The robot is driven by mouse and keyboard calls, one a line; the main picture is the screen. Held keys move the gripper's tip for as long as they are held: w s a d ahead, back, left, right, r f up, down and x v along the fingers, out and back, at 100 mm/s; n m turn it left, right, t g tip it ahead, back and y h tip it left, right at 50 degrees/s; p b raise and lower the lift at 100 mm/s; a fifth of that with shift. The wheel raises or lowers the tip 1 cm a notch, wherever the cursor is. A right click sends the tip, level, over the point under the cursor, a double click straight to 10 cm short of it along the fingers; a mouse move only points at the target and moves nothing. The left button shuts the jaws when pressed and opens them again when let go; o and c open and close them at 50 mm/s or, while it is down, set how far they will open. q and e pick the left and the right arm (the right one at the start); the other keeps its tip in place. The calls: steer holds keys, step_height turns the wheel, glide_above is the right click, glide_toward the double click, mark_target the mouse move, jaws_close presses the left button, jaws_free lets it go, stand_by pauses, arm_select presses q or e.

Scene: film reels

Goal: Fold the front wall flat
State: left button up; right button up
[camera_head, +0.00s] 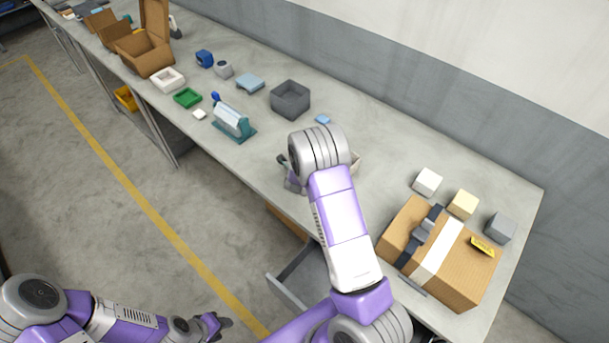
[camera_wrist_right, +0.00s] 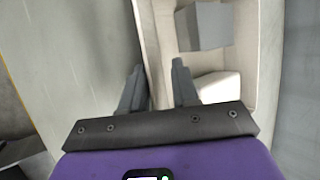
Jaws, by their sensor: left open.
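A cream open-topped box (camera_wrist_right: 153,45) shows in the right wrist view, its near-left wall standing. A grey block (camera_wrist_right: 203,25) and a white block (camera_wrist_right: 220,86) lie inside. My right gripper (camera_wrist_right: 158,66) is open, one finger outside this wall and one on the inner side; I cannot tell whether either touches it. In the head view my right arm hides most of the box, with only a pale corner (camera_head: 355,162) showing. My left gripper (camera_head: 222,322) is open and empty, low over the floor in front of the bench.
A taped cardboard box (camera_head: 470,268) stands at the bench's right end, with white, yellow and grey blocks behind it. A dark grey bin (camera_head: 290,99), a teal-based object (camera_head: 234,124) and a green tray (camera_head: 187,97) stand left. An open drawer (camera_head: 300,290) juts out at the front.

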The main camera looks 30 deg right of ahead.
steer(key=v, duration=0.5)
steer(key=shift+s+a+r, duration=0.2)
steer(key=shift+r, duration=0.1)
